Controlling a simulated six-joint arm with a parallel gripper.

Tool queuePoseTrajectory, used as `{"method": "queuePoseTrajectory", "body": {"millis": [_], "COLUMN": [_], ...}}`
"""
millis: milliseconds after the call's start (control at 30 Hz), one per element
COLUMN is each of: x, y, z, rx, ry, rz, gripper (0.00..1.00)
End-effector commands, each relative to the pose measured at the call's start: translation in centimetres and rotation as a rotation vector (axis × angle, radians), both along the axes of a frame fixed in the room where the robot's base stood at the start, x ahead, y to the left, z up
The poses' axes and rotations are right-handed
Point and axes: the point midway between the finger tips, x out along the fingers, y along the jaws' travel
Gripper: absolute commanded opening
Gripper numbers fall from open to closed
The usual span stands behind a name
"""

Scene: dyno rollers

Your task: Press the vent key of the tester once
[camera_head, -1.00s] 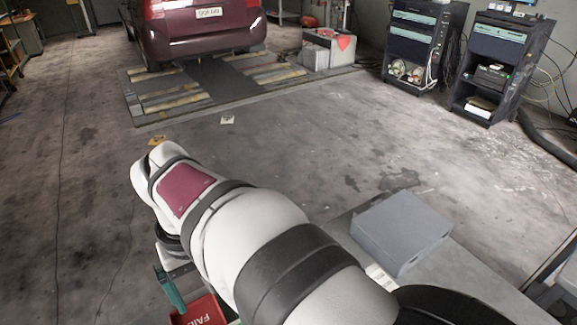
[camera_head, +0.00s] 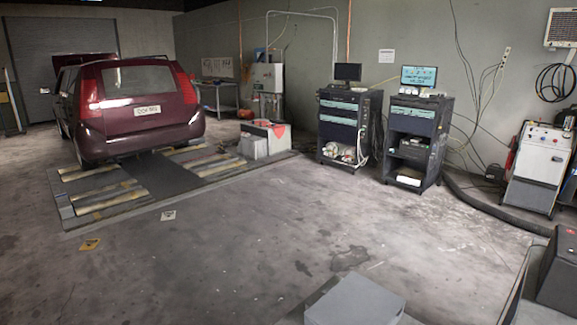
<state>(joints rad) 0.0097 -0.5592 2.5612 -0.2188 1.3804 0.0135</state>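My gripper and arm are not in view now. I cannot make out a vent key anywhere, and no object is clearly marked as the tester. A black box (camera_head: 560,268) with a small red spot on top stands at the right edge, partly cut off. A white and dark wheeled machine (camera_head: 540,165) with dials on its top panel stands against the wall at the right. A plain grey box (camera_head: 355,302) shows at the bottom, cut off by the frame edge.
A dark red car (camera_head: 130,105) stands by floor rollers (camera_head: 110,200) at the left. Two black equipment racks (camera_head: 345,130) (camera_head: 415,140) with screens stand by the back wall. A thick hose (camera_head: 480,203) lies along the right. The middle floor is clear.

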Motion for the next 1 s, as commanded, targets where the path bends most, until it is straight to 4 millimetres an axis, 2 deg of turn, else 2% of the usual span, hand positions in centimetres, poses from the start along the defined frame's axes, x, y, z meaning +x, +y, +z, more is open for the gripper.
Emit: {"method": "queuePoseTrajectory", "body": {"millis": [33, 300, 1000], "x": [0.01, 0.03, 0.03], "y": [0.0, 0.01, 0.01], "z": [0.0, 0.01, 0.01], "rx": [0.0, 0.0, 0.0], "ry": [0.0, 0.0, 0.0], "rz": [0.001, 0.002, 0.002], "gripper": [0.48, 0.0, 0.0]}}
